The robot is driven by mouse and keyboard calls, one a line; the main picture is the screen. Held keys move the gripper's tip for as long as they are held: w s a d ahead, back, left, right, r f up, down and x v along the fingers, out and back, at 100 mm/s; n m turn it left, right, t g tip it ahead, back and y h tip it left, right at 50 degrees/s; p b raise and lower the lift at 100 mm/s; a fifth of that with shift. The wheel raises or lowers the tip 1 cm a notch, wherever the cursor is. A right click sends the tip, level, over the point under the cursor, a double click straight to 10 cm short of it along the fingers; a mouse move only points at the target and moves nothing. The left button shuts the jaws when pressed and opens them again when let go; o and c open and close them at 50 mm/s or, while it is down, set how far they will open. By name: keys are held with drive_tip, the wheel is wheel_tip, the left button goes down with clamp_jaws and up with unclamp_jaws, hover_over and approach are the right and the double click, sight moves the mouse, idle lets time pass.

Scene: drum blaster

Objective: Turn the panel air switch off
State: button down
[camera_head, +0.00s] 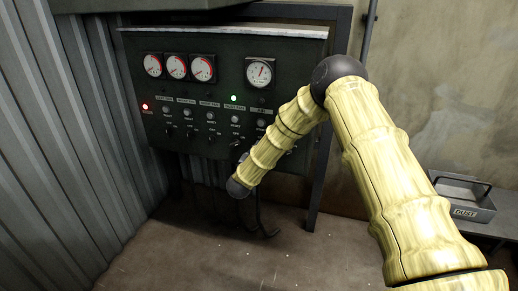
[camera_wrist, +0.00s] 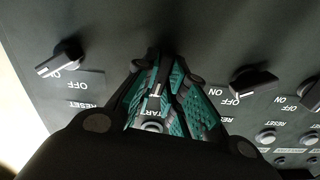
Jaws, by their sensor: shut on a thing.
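In the wrist view my gripper (camera_wrist: 160,65) is closed against the dark control panel (camera_wrist: 120,22). Its teal-padded fingers meet around a small dark switch knob, which they almost wholly hide. A START label and a round button (camera_wrist: 152,127) show between the fingers. Whether the held knob is the panel air switch cannot be read. In the head view the panel (camera_head: 220,75) stands at the back, with my arm reaching its lower right part; the fingers are hard to make out there.
Neighbouring dark knobs sit close on the left (camera_wrist: 62,55) and right (camera_wrist: 252,82) of my gripper. The panel has several gauges (camera_head: 261,72), a lit red lamp (camera_head: 144,105) and a lit green lamp (camera_head: 234,98). A DUST tray (camera_head: 465,211) is at the right.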

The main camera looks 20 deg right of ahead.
drive_tip(key=shift+w+r+n, duration=0.1)
drive_tip(key=shift+r+n, duration=0.05)
drive_tip(key=shift+n, duration=0.65)
drive_tip(key=c, duration=1.5)
unclamp_jaws()
drive_tip(key=v, duration=1.2)
